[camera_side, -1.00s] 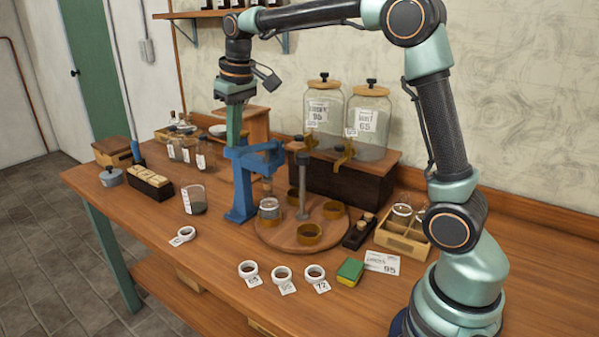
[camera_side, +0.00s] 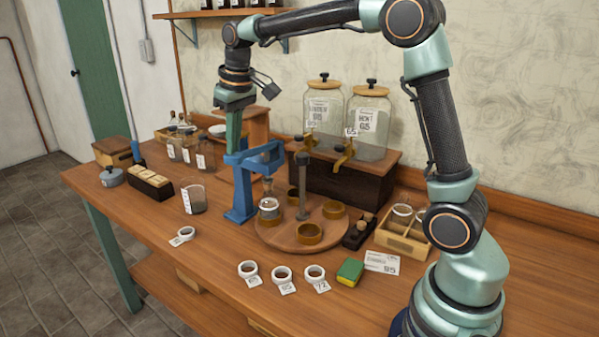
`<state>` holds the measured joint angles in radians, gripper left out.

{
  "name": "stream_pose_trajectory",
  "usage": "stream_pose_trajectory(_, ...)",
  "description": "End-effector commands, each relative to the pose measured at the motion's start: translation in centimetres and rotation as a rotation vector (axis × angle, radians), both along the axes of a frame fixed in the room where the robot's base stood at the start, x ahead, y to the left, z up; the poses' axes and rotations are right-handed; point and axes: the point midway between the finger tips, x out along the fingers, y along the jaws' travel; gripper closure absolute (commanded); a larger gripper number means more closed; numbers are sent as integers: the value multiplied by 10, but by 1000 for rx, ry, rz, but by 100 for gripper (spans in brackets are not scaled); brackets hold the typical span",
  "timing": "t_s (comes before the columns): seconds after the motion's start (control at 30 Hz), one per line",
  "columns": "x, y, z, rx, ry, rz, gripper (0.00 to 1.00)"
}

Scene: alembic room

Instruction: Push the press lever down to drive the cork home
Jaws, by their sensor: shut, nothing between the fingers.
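The blue press (camera_side: 240,195) stands at the left edge of the round wooden turntable (camera_side: 283,238). Its blue lever (camera_side: 262,157) runs across the top, and its ram hangs over a small glass bottle (camera_side: 269,208) on the turntable. The cork is too small to make out under the ram. My gripper (camera_side: 233,150) points straight down with shut, empty fingers. Its tips are at the left end of the lever and appear to touch it; the exact contact is hard to see.
Empty brass-coloured ring holders (camera_side: 309,235) and a grey post (camera_side: 302,185) stand on the turntable. Two large glass jars (camera_side: 368,120) stand behind on a dark box. Tape rolls (camera_side: 282,274), a sponge (camera_side: 349,272) and a beaker (camera_side: 194,200) lie nearer the front.

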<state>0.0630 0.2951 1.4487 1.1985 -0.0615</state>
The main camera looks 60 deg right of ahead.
Motion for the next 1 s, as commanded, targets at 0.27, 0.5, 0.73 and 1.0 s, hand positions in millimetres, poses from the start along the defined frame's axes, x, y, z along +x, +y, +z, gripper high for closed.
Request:
stream_pose_trajectory(0.27, 0, 0, -8, 0, 1, 0, 100)
stream_pose_trajectory(0.5, 0, 0, -8, 0, 1, 0, 100)
stream_pose_trajectory(0.73, 0, 2, -9, 1, 1, 0, 100)
stream_pose_trajectory(1.0, 0, 2, -18, 1, 2, 0, 100)
